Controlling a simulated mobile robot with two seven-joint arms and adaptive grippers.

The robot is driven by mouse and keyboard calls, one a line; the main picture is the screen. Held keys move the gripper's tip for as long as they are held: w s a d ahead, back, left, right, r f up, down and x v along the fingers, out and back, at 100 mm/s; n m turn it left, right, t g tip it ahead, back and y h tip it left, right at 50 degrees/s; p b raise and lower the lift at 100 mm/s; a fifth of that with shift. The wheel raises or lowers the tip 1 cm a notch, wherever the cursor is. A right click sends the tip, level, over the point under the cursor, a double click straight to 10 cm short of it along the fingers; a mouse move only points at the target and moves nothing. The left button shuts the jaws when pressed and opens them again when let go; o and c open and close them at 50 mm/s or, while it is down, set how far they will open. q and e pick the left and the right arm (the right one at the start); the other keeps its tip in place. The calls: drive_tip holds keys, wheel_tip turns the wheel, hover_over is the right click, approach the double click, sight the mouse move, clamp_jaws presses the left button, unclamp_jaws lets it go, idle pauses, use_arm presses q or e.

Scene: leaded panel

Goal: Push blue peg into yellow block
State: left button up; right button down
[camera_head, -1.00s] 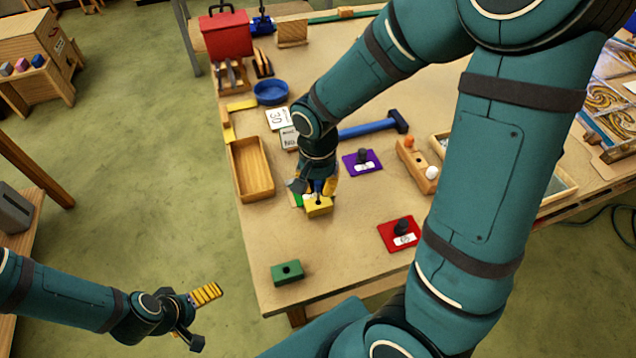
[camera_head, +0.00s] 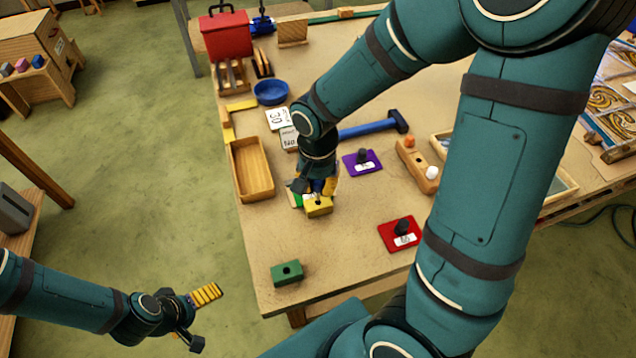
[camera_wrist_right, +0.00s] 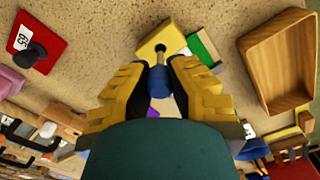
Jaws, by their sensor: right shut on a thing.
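The yellow block (camera_head: 318,208) lies on the table near its left edge. My right gripper (camera_head: 317,190) is just behind and above it. In the right wrist view the gripper (camera_wrist_right: 160,78) is shut on the blue peg (camera_wrist_right: 158,88), with a finger on each side. The peg's narrow grey tip points at the yellow block (camera_wrist_right: 151,42) and seems to meet its hole; I cannot tell how deep it sits. My left gripper (camera_head: 205,318) is open and empty, off the table at the lower left.
A green block with a hole (camera_head: 287,272) stands near the front corner. A green and white piece (camera_wrist_right: 204,47) lies beside the yellow block. A wooden tray (camera_head: 236,170), a purple plate (camera_head: 350,167) and a red plate (camera_head: 389,238) are around. The table between is clear.

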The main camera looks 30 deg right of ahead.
sight(318, 198)
drive_tip(key=shift+f+b, duration=2.2)
drive_tip(key=shift+f, duration=0.3)
drive_tip(key=c, duration=1)
unclamp_jaws()
drive_tip(key=shift+r, duration=0.15)
wheel_tip(318, 198, up, 12)
drive_tip(key=shift+f, duration=0.1)
